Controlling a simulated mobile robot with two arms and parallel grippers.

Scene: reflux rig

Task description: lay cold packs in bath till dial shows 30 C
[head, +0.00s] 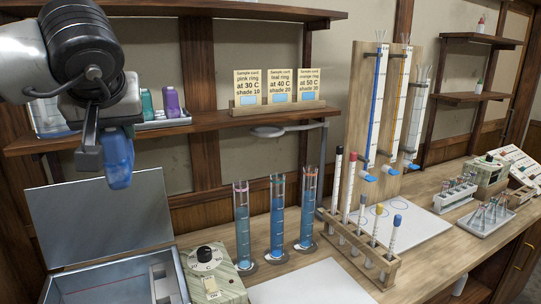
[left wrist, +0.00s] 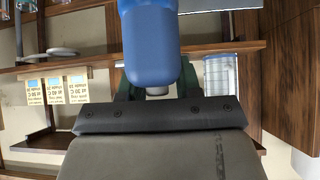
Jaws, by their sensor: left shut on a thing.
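My left gripper (head: 104,150) is shut on a blue, bottle-shaped cold pack (head: 119,165) and holds it in the air, in front of the shelf and above the bath's raised lid. In the left wrist view the pack (left wrist: 150,45) sits between the fingers, with a pale cap end near the palm. The bath (head: 62,292) is a metal box at the lower left with its lid (head: 100,218) open; only part of its inside shows. Beside it stands a control box with a black dial (head: 204,255), whose reading is too small to tell. My right gripper is out of view.
A shelf tray (head: 165,123) holds teal and purple bottles behind the gripper. Three sample cards (head: 279,88) stand on the shelf. Three blue-filled cylinders (head: 277,225) and a rack of tubes (head: 365,245) stand right of the dial box. A white mat (head: 312,286) is clear.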

